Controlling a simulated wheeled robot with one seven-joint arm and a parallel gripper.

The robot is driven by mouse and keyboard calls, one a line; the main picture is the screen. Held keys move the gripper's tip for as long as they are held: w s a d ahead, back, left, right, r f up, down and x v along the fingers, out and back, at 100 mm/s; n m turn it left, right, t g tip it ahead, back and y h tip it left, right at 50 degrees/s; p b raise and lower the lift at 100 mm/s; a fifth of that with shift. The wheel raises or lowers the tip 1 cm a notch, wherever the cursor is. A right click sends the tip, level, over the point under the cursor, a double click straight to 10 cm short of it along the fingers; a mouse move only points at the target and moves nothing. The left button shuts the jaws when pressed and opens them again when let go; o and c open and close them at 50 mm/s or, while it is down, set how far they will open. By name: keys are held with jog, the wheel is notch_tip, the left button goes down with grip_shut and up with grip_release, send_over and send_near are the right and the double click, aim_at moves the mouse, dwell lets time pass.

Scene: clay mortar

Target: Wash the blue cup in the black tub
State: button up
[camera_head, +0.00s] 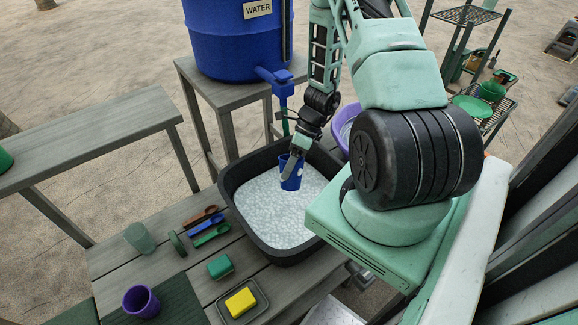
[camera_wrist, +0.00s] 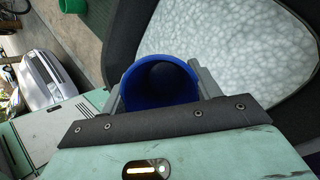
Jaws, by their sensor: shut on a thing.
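The blue cup (camera_head: 291,172) is held upright in my gripper (camera_head: 292,162), over the black tub near its back right side. The black tub (camera_head: 233,211) stands on the wooden table and holds pale, foamy-looking water (camera_head: 275,214). In the wrist view the blue cup (camera_wrist: 160,85) shows its open mouth between the two fingers of my gripper (camera_wrist: 158,92), with the tub's dark rim (camera_wrist: 122,35) beside it. I cannot tell whether the cup's bottom touches the water.
A blue water barrel (camera_head: 235,40) with a tap (camera_head: 282,82) stands behind the tub. A purple bowl (camera_head: 342,126) is right.

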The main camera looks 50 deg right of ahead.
aim_at(284, 161)
jog(key=shift+r+p, duration=1.85)
jog(key=shift+r, duration=0.8)
